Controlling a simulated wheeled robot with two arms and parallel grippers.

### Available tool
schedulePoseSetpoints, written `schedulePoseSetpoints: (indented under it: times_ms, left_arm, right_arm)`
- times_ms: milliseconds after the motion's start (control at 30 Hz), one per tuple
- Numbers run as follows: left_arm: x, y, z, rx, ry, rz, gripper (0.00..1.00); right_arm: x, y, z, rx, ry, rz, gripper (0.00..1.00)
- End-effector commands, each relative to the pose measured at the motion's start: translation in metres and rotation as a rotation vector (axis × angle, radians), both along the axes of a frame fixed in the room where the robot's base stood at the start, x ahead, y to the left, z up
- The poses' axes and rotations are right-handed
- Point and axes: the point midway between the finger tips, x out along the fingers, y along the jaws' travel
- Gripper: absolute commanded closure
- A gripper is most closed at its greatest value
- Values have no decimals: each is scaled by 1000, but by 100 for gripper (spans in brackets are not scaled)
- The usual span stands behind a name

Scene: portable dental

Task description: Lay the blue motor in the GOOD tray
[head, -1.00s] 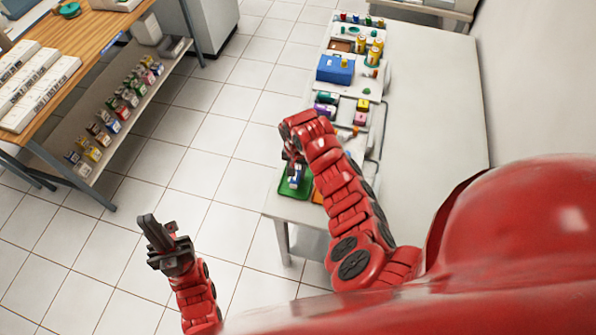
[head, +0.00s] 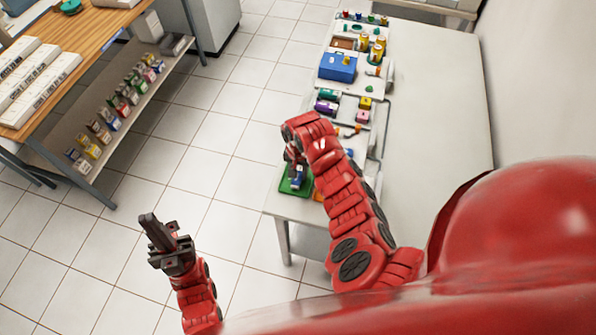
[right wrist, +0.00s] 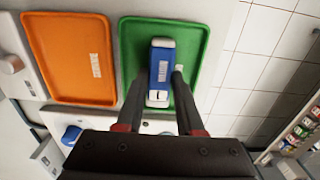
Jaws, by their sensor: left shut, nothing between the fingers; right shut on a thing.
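The blue motor (right wrist: 162,68), with white ends, is between the fingers of my right gripper (right wrist: 157,82), which is shut on it. Both are over the green tray (right wrist: 196,35); I cannot tell whether the motor touches its floor. No readable GOOD label shows on the tray. In the head view the motor (head: 296,180) is a small blue patch over the green tray (head: 284,187), partly hidden by my right wrist. My left gripper (head: 150,222) is shut and empty, over the floor away from the table.
An orange tray (right wrist: 66,60) with a pale label lies beside the green one. Farther along the white table (head: 435,110) are a blue box (head: 337,67), coloured motors and yellow cylinders. A wooden bench (head: 95,30) with a shelf of small items stands at the left.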

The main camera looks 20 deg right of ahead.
Motion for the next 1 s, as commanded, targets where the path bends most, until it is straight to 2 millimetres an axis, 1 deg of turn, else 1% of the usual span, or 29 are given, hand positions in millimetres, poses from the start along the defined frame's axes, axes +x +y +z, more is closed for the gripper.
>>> schedulePoseSetpoints:
  times_ms: [133, 167, 300, 333, 367, 667, 767, 867, 967, 1000]
  left_arm:
    - [0, 0, 0, 0, 0, 0, 100]
    - [0, 0, 0, 0, 0, 0, 100]
    - [0, 0, 0, 0, 0, 0, 100]
    - [0, 0, 0, 0, 0, 0, 100]
    - [0, 0, 0, 0, 0, 0, 100]
    - [0, 0, -1, 0, 0, 0, 100]
    - [0, 0, -2, 0, 0, 0, 100]
    - [0, 0, -6, 0, 0, 0, 100]
    - [0, 0, -10, 0, 0, 0, 100]
    - [0, 0, -14, 0, 0, 0, 100]
  right_arm:
    - [0, 0, 0, 0, 0, 0, 100]
    - [0, 0, 0, 0, 0, 0, 62]
    - [0, 0, 0, 0, 0, 1, 36]
    - [0, 0, 0, 0, 0, 1, 31]
    - [0, 0, 0, 0, 0, 1, 29]
    - [0, 0, 0, 0, 0, 1, 29]
    - [1, 0, 5, 2, -1, 1, 29]
    - [3, 1, 14, 4, -7, 1, 29]
    - [2, -1, 28, -1, -7, 1, 29]
    - [3, 0, 36, 1, -9, 2, 29]
